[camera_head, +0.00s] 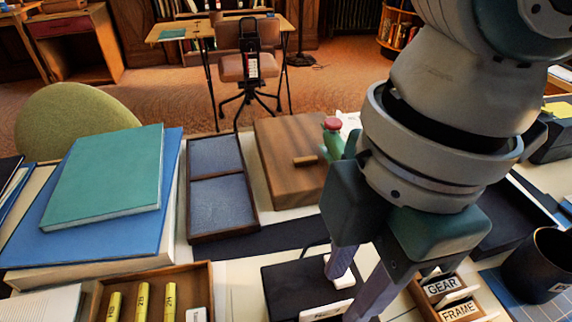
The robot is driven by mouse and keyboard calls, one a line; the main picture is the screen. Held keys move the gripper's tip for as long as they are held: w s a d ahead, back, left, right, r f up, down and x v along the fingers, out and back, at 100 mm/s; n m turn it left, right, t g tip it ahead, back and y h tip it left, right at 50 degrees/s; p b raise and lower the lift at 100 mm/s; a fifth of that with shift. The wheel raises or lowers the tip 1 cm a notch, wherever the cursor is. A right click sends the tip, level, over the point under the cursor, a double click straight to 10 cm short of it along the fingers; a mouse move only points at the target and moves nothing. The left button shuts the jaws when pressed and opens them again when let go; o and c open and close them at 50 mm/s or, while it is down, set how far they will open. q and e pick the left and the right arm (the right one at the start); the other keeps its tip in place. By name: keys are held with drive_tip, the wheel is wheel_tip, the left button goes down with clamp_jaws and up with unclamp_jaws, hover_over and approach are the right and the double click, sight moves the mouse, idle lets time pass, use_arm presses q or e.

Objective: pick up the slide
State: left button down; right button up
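I cannot tell for sure which thing is the slide. A small white piece (343,279) lies on a black flat-topped block (287,290) at the bottom centre, partly hidden by a fingertip. A white label (327,309) with unreadable writing is on the block's front. My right gripper (346,296) points down over the right part of this block. Its two grey-purple fingers are apart, one next to the white piece and one nearer the camera. I see nothing clearly held between them. My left gripper is not in view.
A wooden holder (424,304) with GEAR and FRAME cards stands right of the block, near a dark mug (537,266). Left are a wooden tray (207,278) of yellow cylinders, a two-part blue-lined tray (190,214) and stacked books (105,180). A wooden lidded box (280,140) stands behind.

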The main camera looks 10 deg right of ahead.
sight(329, 307)
drive_tip(key=f, duration=0.2)
drive_tip(key=a+f+b, duration=0.1)
drive_tip(key=f, duration=0.1)
drive_tip(key=shift+w+f, duration=0.15)
drive_tip(key=shift+f, duration=0.15)
drive_tip(key=shift+c, duration=0.2)
clamp_jaws()
